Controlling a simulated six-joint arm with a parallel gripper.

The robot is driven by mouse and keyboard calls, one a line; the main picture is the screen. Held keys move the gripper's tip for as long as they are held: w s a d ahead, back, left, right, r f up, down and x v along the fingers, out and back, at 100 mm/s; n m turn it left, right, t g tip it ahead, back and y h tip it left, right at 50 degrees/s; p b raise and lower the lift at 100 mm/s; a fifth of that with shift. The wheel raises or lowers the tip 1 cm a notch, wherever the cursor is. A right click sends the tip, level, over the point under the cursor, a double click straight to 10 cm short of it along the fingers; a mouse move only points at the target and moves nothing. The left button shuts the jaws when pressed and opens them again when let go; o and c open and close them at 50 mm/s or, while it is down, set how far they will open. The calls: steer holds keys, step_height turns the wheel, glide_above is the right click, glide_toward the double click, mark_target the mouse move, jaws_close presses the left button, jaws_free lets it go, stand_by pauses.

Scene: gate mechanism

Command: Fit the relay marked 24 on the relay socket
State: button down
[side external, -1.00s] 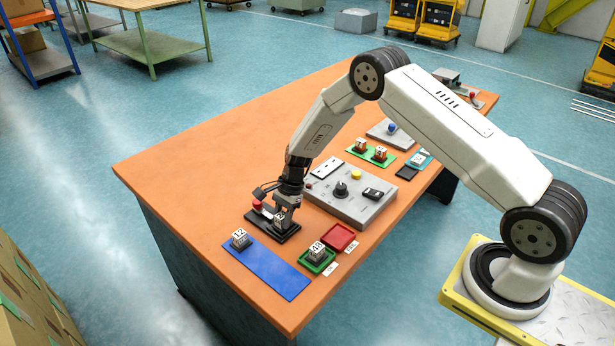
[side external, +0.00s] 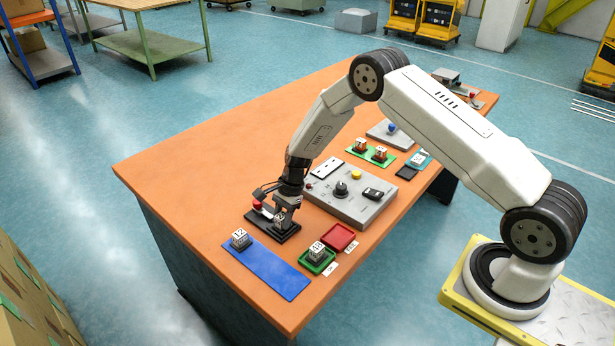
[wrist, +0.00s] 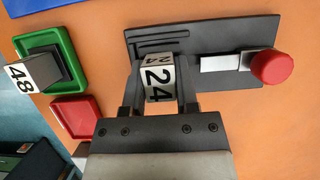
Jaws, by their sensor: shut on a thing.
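The relay marked 24 (wrist: 158,84) is between the fingers of my gripper (wrist: 158,106), which is shut on it. In the wrist view the relay is over the left part of a dark grey base plate (wrist: 222,38), which I take for the relay socket. The plate has a metal slide and a red knob (wrist: 272,67) at its other end. In the side view my gripper (side external: 284,214) points down at the dark plate (side external: 262,225), with the relay low between the fingers. The relay's underside is hidden, so I cannot tell whether it touches the plate.
A relay marked 12 (side external: 240,239) stands on a blue mat (side external: 276,272). A relay marked 48 (side external: 317,252) sits in a green tray (side external: 328,268) beside an empty red tray (side external: 339,236). A grey control panel (side external: 351,205) stands behind, close to my gripper.

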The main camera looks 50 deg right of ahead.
stand_by(0.3)
steer(key=shift+c, duration=1.4)
jaws_free()
steer(key=v, duration=0.7)
steer(key=shift+d+r, duration=0.2)
steer(key=shift+r, duration=0.1)
steer(key=shift+r, duration=0.1)
